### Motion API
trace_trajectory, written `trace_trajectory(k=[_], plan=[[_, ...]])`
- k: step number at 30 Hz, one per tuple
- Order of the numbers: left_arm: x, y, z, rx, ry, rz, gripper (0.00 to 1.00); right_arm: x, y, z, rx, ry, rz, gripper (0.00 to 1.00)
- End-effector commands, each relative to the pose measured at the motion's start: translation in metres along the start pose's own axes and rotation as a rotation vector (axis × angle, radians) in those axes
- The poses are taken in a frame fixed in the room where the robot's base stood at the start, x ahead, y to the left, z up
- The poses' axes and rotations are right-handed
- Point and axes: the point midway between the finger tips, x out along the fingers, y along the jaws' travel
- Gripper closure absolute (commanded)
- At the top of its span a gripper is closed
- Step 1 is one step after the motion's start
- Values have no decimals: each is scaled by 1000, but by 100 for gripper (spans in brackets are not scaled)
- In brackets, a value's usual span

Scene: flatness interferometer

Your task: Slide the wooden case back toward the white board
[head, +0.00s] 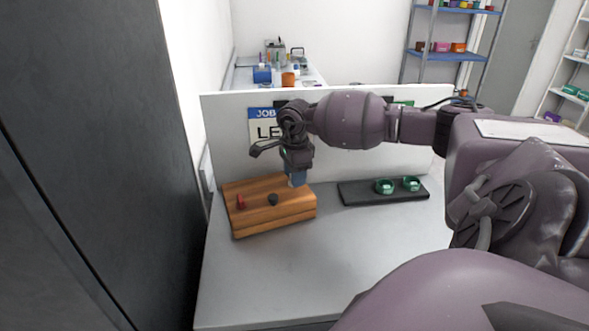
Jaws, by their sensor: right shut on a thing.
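The wooden case (265,217) lies on the left part of the grey table top, a little askew. It has a red piece (240,202) and a dark knob (273,199) on top. The white board (228,140) stands upright along the back of the table, close behind the case. My right gripper (297,180) points down at the case's back right corner and is shut on the case there; its fingertips are partly hard to make out. My left gripper is out of view.
A black tray (355,194) with two green round pieces (384,187) lies to the right of the case. A dark cabinet side (100,150) rises close at the left. The table front (290,280) is bare. My right arm covers part of the board and its signs.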

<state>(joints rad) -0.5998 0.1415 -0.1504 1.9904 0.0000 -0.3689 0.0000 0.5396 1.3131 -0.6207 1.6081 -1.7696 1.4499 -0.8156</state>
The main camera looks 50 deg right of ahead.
Motion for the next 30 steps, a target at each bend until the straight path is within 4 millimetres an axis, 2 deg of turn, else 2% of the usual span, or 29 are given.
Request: trace_trajectory(k=[1, 2, 7, 15, 19, 23, 30], plan=[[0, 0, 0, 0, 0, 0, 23, -1, 0, 0, 0, 1, -1, 100], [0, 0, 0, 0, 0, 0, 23, -1, 0, 0, 0, 1, -1, 58], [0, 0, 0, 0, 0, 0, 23, 0, 0, 0, -1, 1, -1, 33], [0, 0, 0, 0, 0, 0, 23, -1, 0, 0, -1, 0, -1, 33], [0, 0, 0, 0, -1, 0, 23, -8, 0, 0, -1, 1, -2, 33], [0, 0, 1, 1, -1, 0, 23, -27, -1, 0, -2, 0, -4, 33], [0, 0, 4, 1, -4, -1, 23, -71, -1, 1, -2, 0, -4, 33]])
